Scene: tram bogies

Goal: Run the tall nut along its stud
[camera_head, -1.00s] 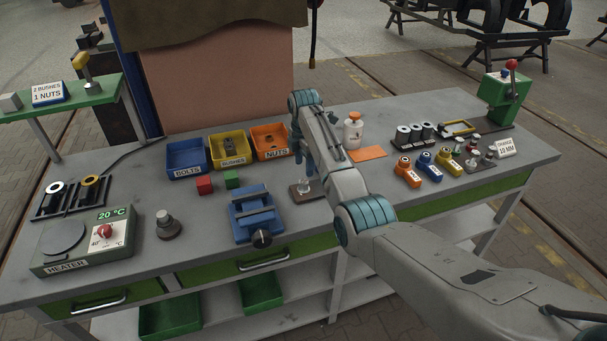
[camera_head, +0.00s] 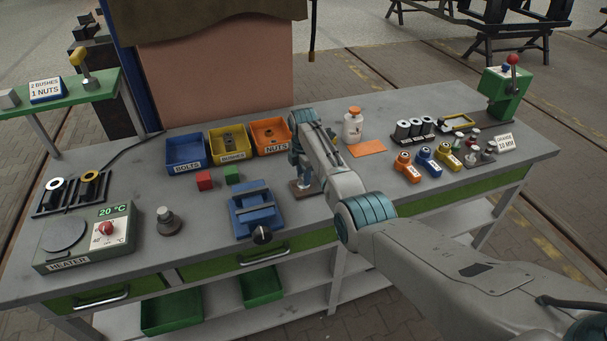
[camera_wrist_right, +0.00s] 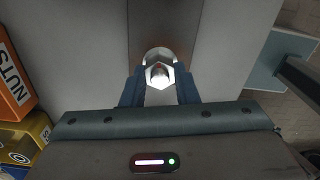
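The tall nut (camera_wrist_right: 160,75) is a bright silver hexagon seen end-on in the right wrist view, with a round stud tip in its middle. Its stud stands on a small brown plate (camera_head: 297,190) near the bench's middle. My right gripper (camera_wrist_right: 161,80) is down at the nut, one blue finger on either side, close to its flats. Whether the fingers press on it or leave a thin gap, I cannot tell. In the head view my right gripper (camera_head: 304,178) hides most of the nut and stud. My left gripper is not in view.
A blue vise (camera_head: 252,208) stands left of the plate. The orange nuts bin (camera_head: 270,136) is behind it, beside the bushes and bolts bins. Coloured tool pieces (camera_head: 425,160) stand further right.

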